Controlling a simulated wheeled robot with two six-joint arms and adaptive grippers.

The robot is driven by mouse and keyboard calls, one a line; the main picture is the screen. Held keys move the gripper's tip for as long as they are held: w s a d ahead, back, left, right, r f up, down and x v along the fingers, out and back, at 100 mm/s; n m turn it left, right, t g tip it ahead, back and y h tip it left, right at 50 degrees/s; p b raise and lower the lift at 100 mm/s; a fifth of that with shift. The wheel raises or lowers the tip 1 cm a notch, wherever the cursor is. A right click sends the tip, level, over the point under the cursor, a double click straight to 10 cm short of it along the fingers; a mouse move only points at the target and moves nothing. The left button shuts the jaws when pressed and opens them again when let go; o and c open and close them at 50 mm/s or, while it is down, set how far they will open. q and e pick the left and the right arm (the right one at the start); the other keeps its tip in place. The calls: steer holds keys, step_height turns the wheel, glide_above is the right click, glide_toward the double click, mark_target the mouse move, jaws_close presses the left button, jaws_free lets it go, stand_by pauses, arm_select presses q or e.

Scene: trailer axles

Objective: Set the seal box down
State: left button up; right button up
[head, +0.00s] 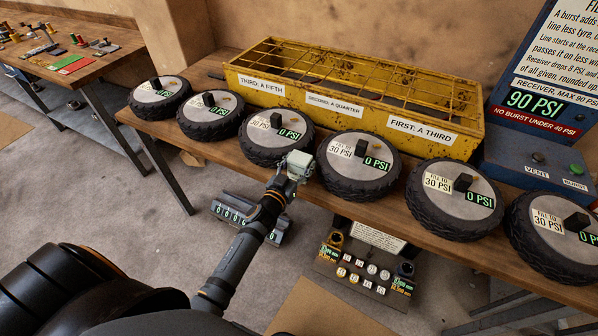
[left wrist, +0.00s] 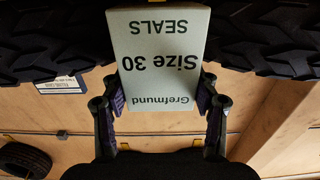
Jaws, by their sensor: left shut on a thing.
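A small pale grey-green seal box (head: 300,160) is held by my left gripper (head: 296,174). In the left wrist view the seal box (left wrist: 157,55) fills the upper middle, its print "Grefmund Size 30 SEALS" upside down. My left gripper's two fingers (left wrist: 162,105) are shut on its sides. In the head view the box is by the front edge of the wooden bench (head: 225,150), in front of the gap between two tyres. I cannot tell whether it touches the bench. My right gripper is not in view.
Several tyres (head: 358,185) with 0 PSI displays line the bench front. A yellow rack (head: 270,95) stands behind them. A blue sign stand (head: 520,145) is at the right. Below the bench are a grey display unit (head: 262,228) and a control panel (head: 345,270). A side table (head: 85,65) holds small parts.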

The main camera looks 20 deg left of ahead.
arm_select(q)
steer(key=shift+w+f, duration=0.15)
steer(key=shift+f, duration=0.35)
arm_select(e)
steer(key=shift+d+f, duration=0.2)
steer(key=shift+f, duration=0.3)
arm_select(q)
steer(key=o, duration=0.9)
steer(key=shift+f, duration=0.1)
steer(key=shift+c, duration=0.2)
steer(key=o, duration=0.4)
steer(key=shift+o, duration=0.2)
